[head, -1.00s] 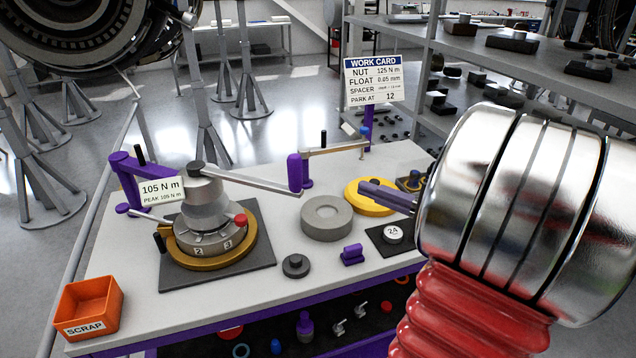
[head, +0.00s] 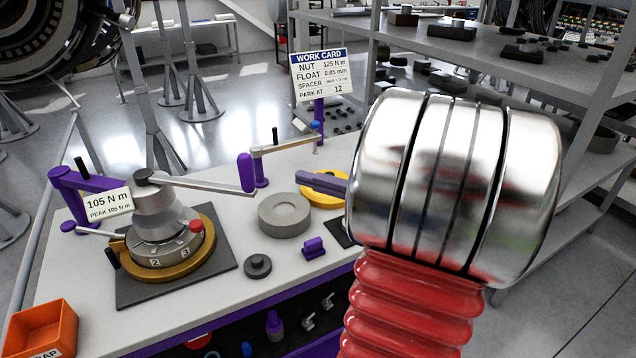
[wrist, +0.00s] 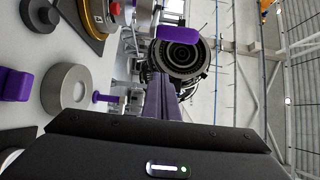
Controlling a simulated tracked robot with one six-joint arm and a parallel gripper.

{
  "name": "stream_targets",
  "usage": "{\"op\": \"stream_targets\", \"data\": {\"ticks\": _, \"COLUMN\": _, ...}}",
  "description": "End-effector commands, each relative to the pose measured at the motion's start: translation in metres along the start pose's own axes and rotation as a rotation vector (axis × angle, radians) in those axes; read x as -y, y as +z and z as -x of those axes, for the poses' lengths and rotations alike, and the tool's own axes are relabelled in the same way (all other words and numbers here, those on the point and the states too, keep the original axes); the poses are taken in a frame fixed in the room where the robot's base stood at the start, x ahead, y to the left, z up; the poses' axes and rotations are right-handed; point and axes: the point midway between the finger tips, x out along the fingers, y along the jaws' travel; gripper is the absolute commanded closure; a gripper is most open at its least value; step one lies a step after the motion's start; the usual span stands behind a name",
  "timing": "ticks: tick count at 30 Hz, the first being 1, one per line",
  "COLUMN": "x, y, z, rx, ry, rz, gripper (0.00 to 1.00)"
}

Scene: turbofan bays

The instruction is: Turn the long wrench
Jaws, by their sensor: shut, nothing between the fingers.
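The long wrench (head: 205,183) is a silver bar running right from the top of the grey hub (head: 158,210). Its upright purple grip (head: 246,172) is at the far end. The readout beside the hub (head: 108,204) shows 105 N m, peak 105 N m. My large arm link hides the table's right part.
The work card (head: 321,73) reads nut 125 N m, park at 12. A grey ring (head: 284,215), a yellow ring (head: 318,196), a small dark knob (head: 257,266) and a purple block (head: 313,248) are on the table. An orange scrap bin (head: 38,330) is at front left.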

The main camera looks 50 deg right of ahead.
Motion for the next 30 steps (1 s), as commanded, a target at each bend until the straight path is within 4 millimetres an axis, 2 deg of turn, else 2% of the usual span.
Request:
{"op": "stream_targets", "data": {"ticks": 16, "x": 0.0, "y": 0.002, "z": -0.067, "rx": 0.003, "ry": 0.0, "rz": -0.001, "gripper": 1.0}}
{"op": "stream_targets", "data": {"ticks": 24, "x": 0.0, "y": 0.033, "z": -0.072, "rx": 0.001, "ry": 0.0, "rz": 0.0, "gripper": 1.0}}
{"op": "stream_targets", "data": {"ticks": 30, "x": 0.0, "y": 0.039, "z": -0.073, "rx": 0.0, "ry": 0.0, "rz": 0.0, "gripper": 1.0}}
